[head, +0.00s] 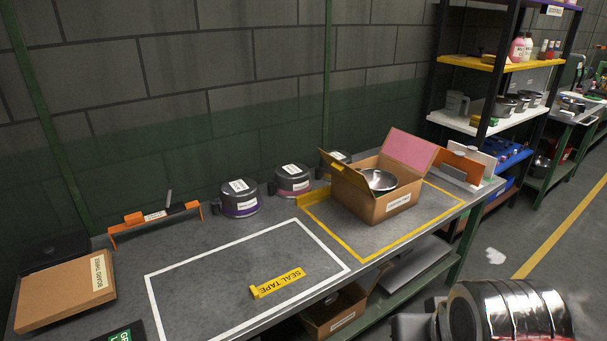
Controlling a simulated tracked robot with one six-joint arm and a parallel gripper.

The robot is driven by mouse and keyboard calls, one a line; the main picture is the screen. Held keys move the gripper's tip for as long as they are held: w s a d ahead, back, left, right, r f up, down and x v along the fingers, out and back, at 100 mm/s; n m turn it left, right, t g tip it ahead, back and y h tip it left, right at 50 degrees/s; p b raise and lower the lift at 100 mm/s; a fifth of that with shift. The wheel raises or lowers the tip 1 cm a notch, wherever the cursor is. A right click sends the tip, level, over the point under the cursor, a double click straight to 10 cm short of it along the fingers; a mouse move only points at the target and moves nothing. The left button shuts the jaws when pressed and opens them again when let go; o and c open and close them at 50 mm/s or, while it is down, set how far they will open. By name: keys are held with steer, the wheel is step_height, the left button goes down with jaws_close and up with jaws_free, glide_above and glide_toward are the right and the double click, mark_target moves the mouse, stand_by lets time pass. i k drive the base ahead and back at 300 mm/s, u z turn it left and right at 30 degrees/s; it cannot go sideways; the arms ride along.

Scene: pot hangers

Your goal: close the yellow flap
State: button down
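An open cardboard box (378,210) stands inside a yellow outline toward the right end of the workbench. Its yellow flap (343,172) is open and stands up, tilted, at the box's left side. A pink flap (410,149) is open and leans up at the back right. A shiny metal pot (380,181) sits inside the box, and its lower part is hidden by the box walls. My gripper is not in view; only a silver and black part of my own body shows at the bottom right.
Several dark pots (239,200) stand along the wall, some close to the yellow flap. An orange-handled holder (155,217) and flat cardboard (66,292) are at left. A shelf rack (487,62) stands right.

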mark_target(353, 176)
steer(key=u, duration=0.65)
steer(key=i, duration=1.05)
steer(key=u, duration=0.5)
